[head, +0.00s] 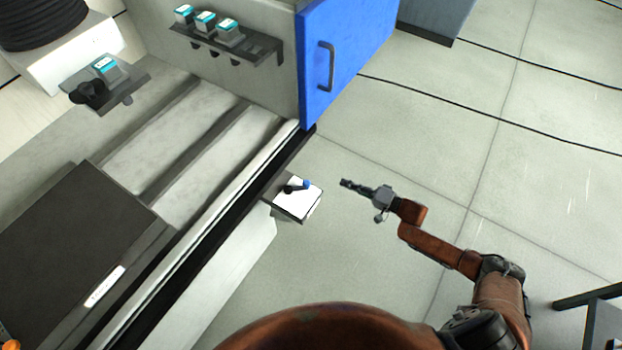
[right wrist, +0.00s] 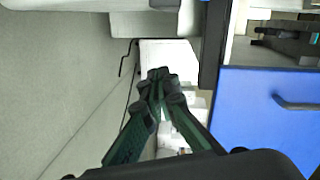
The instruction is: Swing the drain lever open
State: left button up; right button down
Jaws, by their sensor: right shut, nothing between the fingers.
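The drain lever (head: 296,187) is a short dark handle with a blue tip. It lies across the white top of a small block (head: 297,205) on the machine's front side, its blue tip towards the right. My right gripper (head: 345,183) is shut and empty, a short gap to the right of the blue tip and not touching it. In the right wrist view its fingers (right wrist: 158,76) come together at the tips. I cannot pick out the lever in that view. My left gripper is not in view.
A blue door (head: 345,60) with a dark handle stands above the lever and also shows in the right wrist view (right wrist: 250,120). A shelf (head: 262,50) with several teal-topped boxes is on the machine wall. Black cables cross the floor.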

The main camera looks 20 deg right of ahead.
aim_at(297, 186)
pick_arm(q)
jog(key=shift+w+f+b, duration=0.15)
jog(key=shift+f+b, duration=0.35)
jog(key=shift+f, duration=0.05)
pick_arm(e)
jog(key=a+r+g+y, duration=0.1)
jog(key=a+r+y, duration=0.2)
jog(key=r, duration=0.3)
jog(key=shift+m, duration=0.3)
jog(key=shift+w+a+f, duration=0.1)
jog(key=shift+w+a, duration=0.05)
jog(key=shift+w, duration=0.05)
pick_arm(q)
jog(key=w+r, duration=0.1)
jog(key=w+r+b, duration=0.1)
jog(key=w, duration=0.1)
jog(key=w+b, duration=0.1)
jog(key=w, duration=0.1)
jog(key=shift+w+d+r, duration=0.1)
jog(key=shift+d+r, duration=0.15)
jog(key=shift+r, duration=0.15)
pick_arm(e)
jog(key=w+a, duration=0.2)
jog(key=a, duration=0.7)
jog(key=shift+w, duration=0.35)
jog(key=shift+d, duration=0.1)
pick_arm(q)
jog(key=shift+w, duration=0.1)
